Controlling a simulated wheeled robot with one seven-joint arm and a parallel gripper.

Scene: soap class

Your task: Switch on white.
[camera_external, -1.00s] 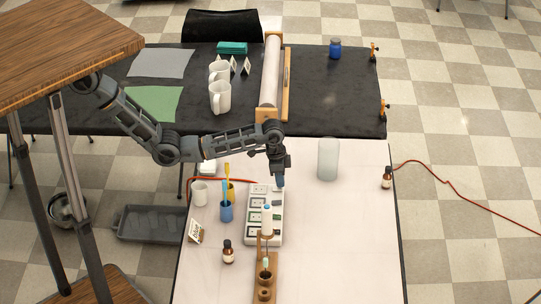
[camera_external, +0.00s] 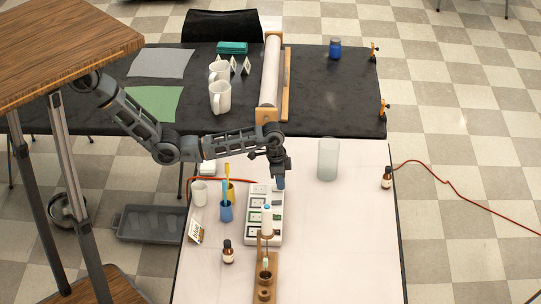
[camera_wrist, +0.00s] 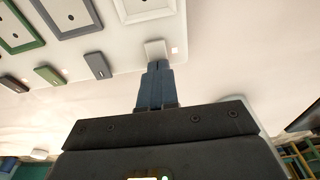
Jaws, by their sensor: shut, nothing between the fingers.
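The power strip (camera_external: 278,222) is a long white block on the white table, with several framed sockets. In the wrist view its surface (camera_wrist: 118,45) shows sockets with green (camera_wrist: 36,44), grey (camera_wrist: 66,35) and white (camera_wrist: 150,14) frames, with rocker switches in matching colours below them. The white switch (camera_wrist: 155,46) is straight ahead of my gripper (camera_wrist: 157,66), with a small pale light (camera_wrist: 174,50) to its right. My gripper's blue fingers are shut and empty, their tips at or touching the white switch's near edge; I cannot tell if they press it.
A blue cup (camera_external: 226,213) with a brush, a white mug (camera_external: 199,193) and a brown bottle (camera_external: 228,252) stand left of the strip. A wooden stand (camera_external: 264,285) is at its near end.

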